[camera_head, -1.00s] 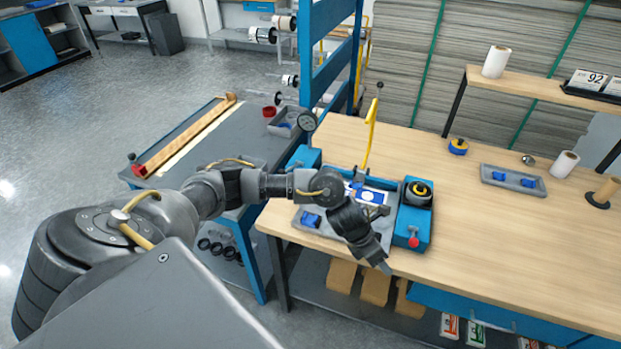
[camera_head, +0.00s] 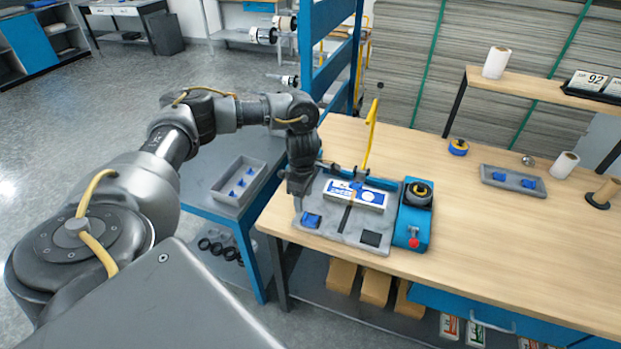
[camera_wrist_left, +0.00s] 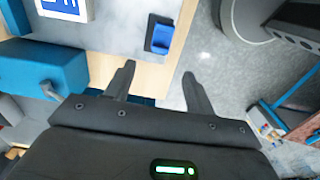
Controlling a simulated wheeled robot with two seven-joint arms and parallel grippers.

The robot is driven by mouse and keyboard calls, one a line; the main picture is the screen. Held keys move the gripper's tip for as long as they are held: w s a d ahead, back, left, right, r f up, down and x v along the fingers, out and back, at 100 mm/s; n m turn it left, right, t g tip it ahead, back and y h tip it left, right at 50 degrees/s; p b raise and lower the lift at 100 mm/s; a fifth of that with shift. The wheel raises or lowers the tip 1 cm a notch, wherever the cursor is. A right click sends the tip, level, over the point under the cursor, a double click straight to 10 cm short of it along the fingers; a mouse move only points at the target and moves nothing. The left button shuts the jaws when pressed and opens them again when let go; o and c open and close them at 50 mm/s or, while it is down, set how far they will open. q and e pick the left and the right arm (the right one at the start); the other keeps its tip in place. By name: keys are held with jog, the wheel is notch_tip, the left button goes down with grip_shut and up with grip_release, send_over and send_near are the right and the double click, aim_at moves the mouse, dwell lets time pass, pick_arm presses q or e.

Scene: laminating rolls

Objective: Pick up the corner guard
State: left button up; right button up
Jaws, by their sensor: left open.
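A small blue corner guard (camera_head: 311,220) sits at the front left corner of the grey work plate (camera_head: 335,236) on the wooden bench. In the left wrist view the corner guard (camera_wrist_left: 161,38) lies on a dark patch just beyond the fingertips. My left gripper (camera_head: 298,200) is above the plate's left edge, close behind the corner guard in the head view. In the left wrist view my left gripper (camera_wrist_left: 159,72) is open with nothing between its fingers. My right gripper is out of view.
A white and blue printed pack (camera_head: 355,194) lies on the plate. A blue unit with a red knob (camera_head: 412,228) stands at its right. A grey tray (camera_head: 217,193) with blue pieces is on the left table. A yellow upright (camera_head: 370,140) rises behind the plate.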

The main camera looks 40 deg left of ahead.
aim_at(305, 215)
pick_arm(q)
jog(key=shift+w+d+f+p, duration=0.1)
jog(key=shift+f+p, duration=0.1)
jog(key=shift+f, duration=1.55)
jog(key=shift+w+f+p, duration=0.1)
jog(key=shift+f+p, duration=0.1)
jog(key=shift+f, duration=1.55)
jog(key=shift+s, duration=0.1)
jog(key=shift+c, duration=0.3)
jog(key=c, duration=0.7)
